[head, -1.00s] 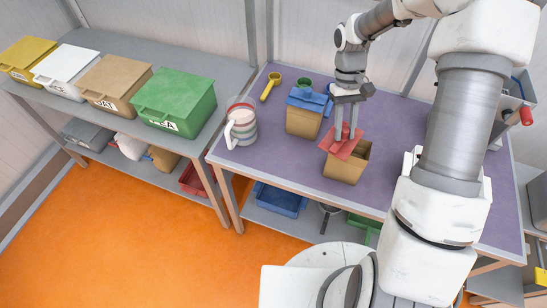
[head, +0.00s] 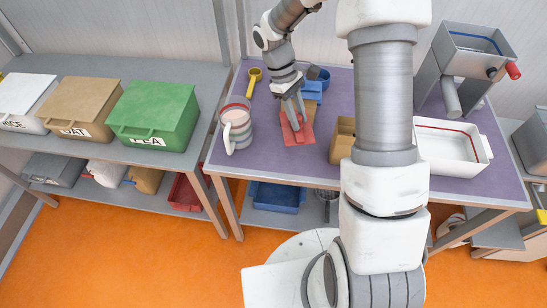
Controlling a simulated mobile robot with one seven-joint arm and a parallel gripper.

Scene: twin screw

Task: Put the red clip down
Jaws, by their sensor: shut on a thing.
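The red clip (head: 296,136) is a flat red piece in the head view, over the purple top of the table (head: 262,150). My gripper (head: 294,113) points down and is shut on the clip. The clip is at or just above the tabletop; I cannot tell if it touches. It is between the striped pitcher on the left and an open tan box (head: 342,134) on the right, partly hidden behind my arm. A blue clip (head: 311,92) sits behind, partly hidden by my gripper.
A pitcher (head: 236,136) stands close on the left, with a yellow scoop (head: 252,80) behind it. A white tray (head: 437,149) with a red rim line and a grey hopper machine (head: 475,50) are at right. The front strip of tabletop is clear.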

